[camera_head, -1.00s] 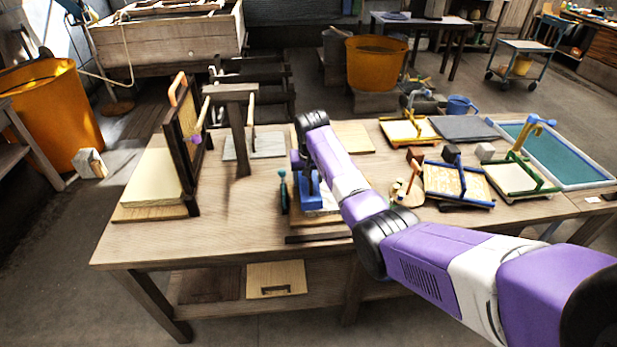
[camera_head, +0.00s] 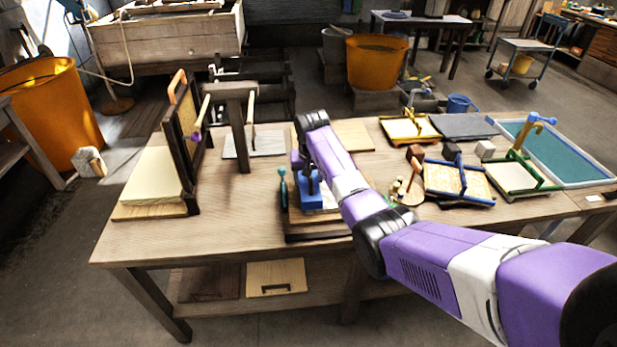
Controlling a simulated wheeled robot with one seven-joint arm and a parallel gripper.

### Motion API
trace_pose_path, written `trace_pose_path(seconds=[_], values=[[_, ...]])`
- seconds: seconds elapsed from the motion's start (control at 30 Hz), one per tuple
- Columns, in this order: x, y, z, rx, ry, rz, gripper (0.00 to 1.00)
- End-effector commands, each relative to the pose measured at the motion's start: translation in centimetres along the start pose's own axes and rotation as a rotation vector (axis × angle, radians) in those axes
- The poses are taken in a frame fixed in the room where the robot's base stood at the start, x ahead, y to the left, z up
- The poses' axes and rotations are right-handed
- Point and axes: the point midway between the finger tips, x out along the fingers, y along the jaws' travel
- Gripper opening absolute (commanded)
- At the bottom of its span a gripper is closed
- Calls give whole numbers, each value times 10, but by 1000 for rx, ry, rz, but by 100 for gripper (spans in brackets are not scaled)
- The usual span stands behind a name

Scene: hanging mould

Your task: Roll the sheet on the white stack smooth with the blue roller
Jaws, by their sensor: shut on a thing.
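The blue roller (camera_head: 311,200) is upright under the end of my purple and white arm. My gripper (camera_head: 306,180) is shut on it, with the fingers mostly hidden by my wrist. The roller is over the white stack (camera_head: 329,202), which shows only as a small pale patch beside my forearm. Whether the roller touches the sheet cannot be told. The sheet itself is mostly hidden behind the roller and my arm.
A teal-handled tool (camera_head: 283,190) stands just left of the roller. A dark wooden post frame (camera_head: 240,130) and an upright hinged mould (camera_head: 185,140) stand further left. Framed trays, such as the blue one (camera_head: 458,182), fill the right. The front left tabletop is clear.

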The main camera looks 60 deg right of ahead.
Motion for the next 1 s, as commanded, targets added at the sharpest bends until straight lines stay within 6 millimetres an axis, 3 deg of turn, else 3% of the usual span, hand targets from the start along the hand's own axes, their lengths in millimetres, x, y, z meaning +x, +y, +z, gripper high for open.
trace_pose_path(seconds=[0.57, 1.0], values=[[5, 1, 1, 0, 2, 0, 24], [5, 22, 2, 1, 0, 0, 24]])
